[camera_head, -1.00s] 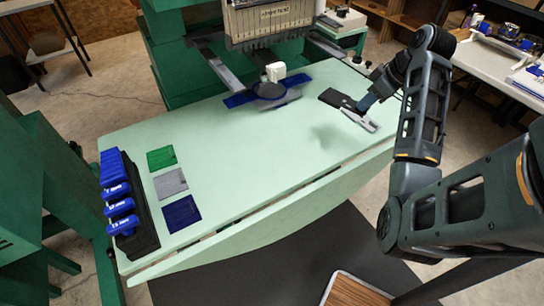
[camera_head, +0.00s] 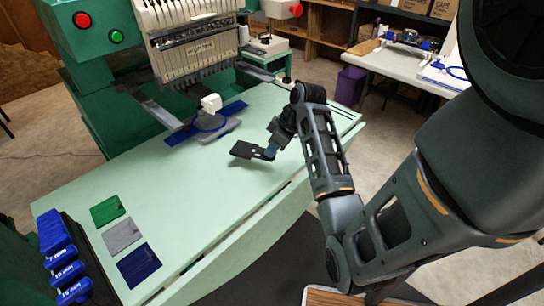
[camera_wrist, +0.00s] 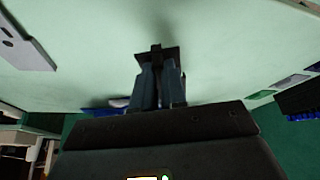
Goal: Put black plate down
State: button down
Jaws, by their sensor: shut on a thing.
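The black plate (camera_head: 247,150) is a small flat dark piece over the middle of the pale green table (camera_head: 190,180). My gripper (camera_head: 268,152) is shut on its right end. In the wrist view the fingers (camera_wrist: 160,85) close on the plate (camera_wrist: 155,52), seen nearly edge-on. The plate looks held above the tabletop; I cannot tell how high. A grey plate with holes (camera_wrist: 25,45) lies on the table at the left of the wrist view; my arm seems to hide it in the head view.
Green (camera_head: 108,210), grey (camera_head: 122,235) and blue (camera_head: 138,266) squares lie at the table's left, beside a rack of blue labelled holders (camera_head: 62,262). The embroidery machine (camera_head: 195,45) and its blue hoop frame (camera_head: 205,122) stand behind. The table's middle is clear.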

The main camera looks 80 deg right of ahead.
aim_at(272, 158)
jog(key=shift+f, duration=2)
jog(key=shift+f, duration=0.2)
jog(key=c, duration=1.2)
grip_release()
jog(key=shift+r, duration=0.15)
